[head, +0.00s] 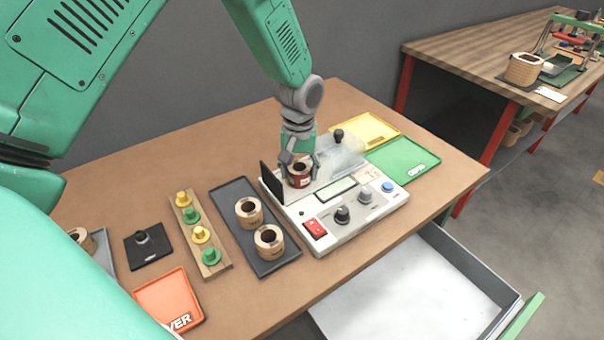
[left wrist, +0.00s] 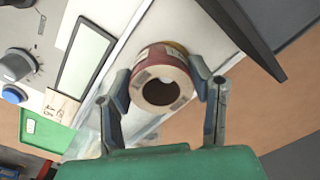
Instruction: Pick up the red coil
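The red coil (head: 299,178) is at the back left part of the white tester (head: 318,243), beside its upright black panel (head: 271,184). My left gripper (head: 299,165) reaches down over the coil from above. In the left wrist view the red coil (left wrist: 163,60) sits between the two fingers of my left gripper (left wrist: 160,80), its round hole facing the camera. The finger pads lie against opposite sides of the coil, so the gripper looks shut on it. I cannot tell if the coil is clear of the tester's surface. My right gripper is not in view.
A dark tray (head: 264,263) holds two tan coils (head: 268,240). A wooden peg board (head: 216,268), an orange tray (head: 168,300), a green tray (head: 403,160) and a yellow tray (head: 375,128) lie around. A drawer (head: 420,290) stands open in front.

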